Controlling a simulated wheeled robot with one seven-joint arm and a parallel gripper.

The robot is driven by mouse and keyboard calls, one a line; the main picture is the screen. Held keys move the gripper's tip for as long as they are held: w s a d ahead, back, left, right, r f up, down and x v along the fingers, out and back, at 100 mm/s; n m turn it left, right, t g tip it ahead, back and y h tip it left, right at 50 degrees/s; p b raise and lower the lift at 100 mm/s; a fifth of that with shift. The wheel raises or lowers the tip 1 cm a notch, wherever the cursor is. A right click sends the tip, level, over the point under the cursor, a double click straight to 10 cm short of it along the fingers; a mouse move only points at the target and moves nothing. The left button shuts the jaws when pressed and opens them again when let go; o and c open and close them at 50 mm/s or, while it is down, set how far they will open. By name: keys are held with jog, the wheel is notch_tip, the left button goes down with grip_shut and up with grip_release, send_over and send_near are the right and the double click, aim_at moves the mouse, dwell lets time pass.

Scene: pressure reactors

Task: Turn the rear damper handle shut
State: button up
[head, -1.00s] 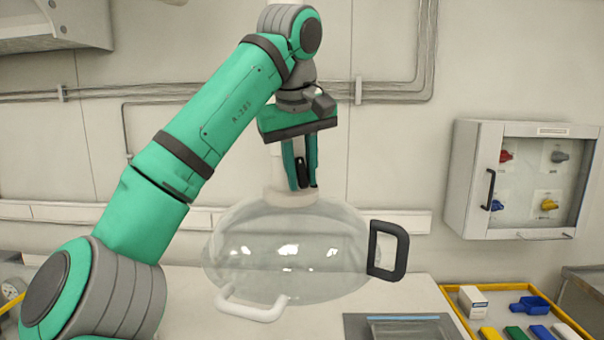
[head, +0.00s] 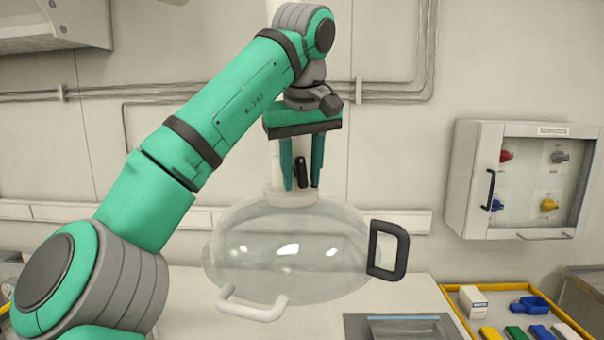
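A small dark upright handle (head: 302,172), which looks like the rear damper handle, stands in front of the white pipe above the clear glass dome (head: 260,255). My gripper (head: 302,184) points down from above, with one green finger to each side of this handle. The fingers are apart, with a visible gap on both sides of the handle. Whether the handle lies at the same depth as the fingers is hard to tell. The white collar (head: 290,196) of the dome sits just below the fingertips.
The dome bears a black handle (head: 402,250) at right and a white handle (head: 252,306) at front. A glass-fronted wall cabinet (head: 522,180) hangs at right. Below it a yellow-rimmed tray (head: 472,333) holds a white box and coloured pieces. Free wall lies right of my gripper.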

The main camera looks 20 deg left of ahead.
jog(key=shift+r, duration=0.15)
jog(key=shift+s+r, duration=0.15)
jog(key=shift+r, duration=0.1)
jog(key=shift+s+d+r, duration=0.1)
jog(key=shift+s+r, duration=0.1)
jog(key=shift+s, duration=0.05)
jog(key=s+d, duration=0.4)
jog(key=s, duration=0.7)
jog(key=shift+w+d+f, duration=0.1)
jog(key=shift+d, duration=0.05)
